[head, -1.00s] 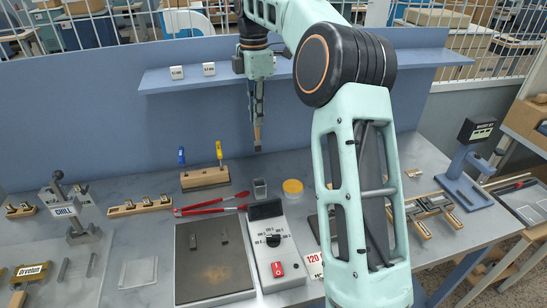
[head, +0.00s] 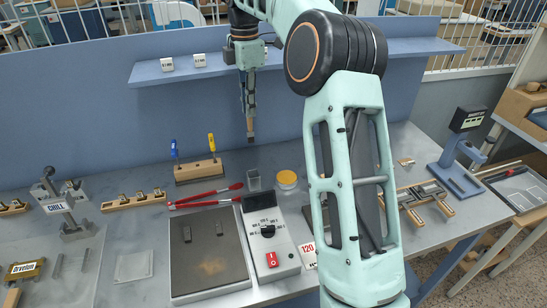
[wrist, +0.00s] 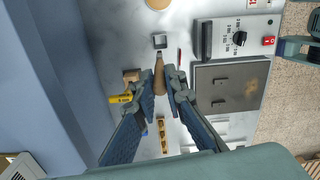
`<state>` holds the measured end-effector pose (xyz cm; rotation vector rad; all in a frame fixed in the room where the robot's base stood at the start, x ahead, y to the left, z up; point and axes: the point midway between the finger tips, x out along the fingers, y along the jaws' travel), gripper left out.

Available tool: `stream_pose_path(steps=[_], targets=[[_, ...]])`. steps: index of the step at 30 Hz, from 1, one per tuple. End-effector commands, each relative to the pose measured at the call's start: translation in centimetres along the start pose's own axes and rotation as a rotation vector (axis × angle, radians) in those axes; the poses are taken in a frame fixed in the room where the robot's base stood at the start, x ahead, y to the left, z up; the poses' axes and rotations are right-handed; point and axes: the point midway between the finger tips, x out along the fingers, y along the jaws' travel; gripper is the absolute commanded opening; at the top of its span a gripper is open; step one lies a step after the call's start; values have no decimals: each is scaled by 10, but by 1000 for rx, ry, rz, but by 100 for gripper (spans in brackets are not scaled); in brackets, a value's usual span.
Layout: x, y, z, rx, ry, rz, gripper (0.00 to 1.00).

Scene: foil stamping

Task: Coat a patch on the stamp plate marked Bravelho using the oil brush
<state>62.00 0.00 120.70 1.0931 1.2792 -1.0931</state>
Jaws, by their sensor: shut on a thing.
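My gripper (head: 249,112) is shut on a wooden-handled brush (wrist: 159,76), which points down in the air above the back of the bench. In the head view the brush (head: 250,137) hangs behind a small square grey cup (head: 254,182); the cup also shows in the wrist view (wrist: 159,41), past the brush tip. Two small dark stamp plates, a left one (head: 187,233) and a right one (head: 219,228), lie apart on the hot plate (head: 213,270). Their markings are too small to read, so I cannot tell which is Bravelho.
A wooden holder (head: 199,172) with blue and yellow handles stands left of the cup. Red tongs (head: 206,196) lie behind the hot plate. A yellow-lidded jar (head: 288,179) is right of the cup. A control box (head: 272,240) stands beside the hot plate.

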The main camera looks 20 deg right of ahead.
Motion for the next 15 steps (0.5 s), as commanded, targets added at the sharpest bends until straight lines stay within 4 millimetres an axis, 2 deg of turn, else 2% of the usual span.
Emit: stream_pose_path(steps=[7, 15], targets=[[7, -2, 5, -1, -18, 18, 0], [40, -14, 35, -4, -99, 107, 0]])
